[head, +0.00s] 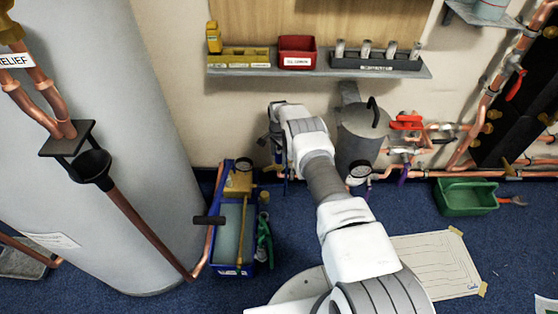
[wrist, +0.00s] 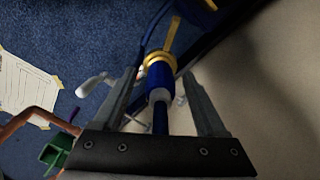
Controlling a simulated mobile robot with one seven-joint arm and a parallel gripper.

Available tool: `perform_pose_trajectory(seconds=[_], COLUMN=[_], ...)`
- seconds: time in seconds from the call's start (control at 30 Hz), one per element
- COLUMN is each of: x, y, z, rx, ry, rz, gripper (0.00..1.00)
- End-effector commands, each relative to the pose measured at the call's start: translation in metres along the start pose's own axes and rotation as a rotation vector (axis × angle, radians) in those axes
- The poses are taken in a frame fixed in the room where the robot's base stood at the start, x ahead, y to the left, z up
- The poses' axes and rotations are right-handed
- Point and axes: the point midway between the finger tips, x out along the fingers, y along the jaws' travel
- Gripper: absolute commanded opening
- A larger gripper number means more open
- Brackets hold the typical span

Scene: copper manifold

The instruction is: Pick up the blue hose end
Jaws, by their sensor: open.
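The blue hose end (wrist: 158,78) shows in the wrist view as a blue sleeve with a white ring and a brass-yellow collar. A darker blue length (wrist: 160,120) runs from it toward my palm. My gripper (wrist: 160,74) is open, with one grey finger on each side of the hose end. I see gaps beside it, but cannot tell its depth between the fingers. In the head view my gripper (head: 276,140) is by the wall below the shelf, mostly hidden by my arm. A small blue piece (head: 285,183) shows below it; I cannot tell if it is the hose end.
A blue crate (head: 216,262) with a yellow-topped pump (head: 238,184) stands left of my arm. A grey lidded vessel (head: 362,135) and copper pipes (head: 470,150) are close on the right. A shelf (head: 320,73) juts out above. A green tub (head: 466,197) sits on the floor.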

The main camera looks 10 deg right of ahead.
Motion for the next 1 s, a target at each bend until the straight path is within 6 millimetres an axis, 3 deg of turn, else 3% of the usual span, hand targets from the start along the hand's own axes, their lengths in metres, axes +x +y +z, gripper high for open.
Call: perform_pose_trajectory(seconds=[0.1,0.5,1.0], x=[-0.0016,-0.0017,-0.0072], y=[-0.0002,-0.0001,-0.0007], z=[-0.0002,-0.0001,-0.0003], rx=[0.000,0.000,0.000], ry=[0.000,0.000,0.000], rz=[0.000,0.000,-0.001], gripper=[0.74,0.02,0.00])
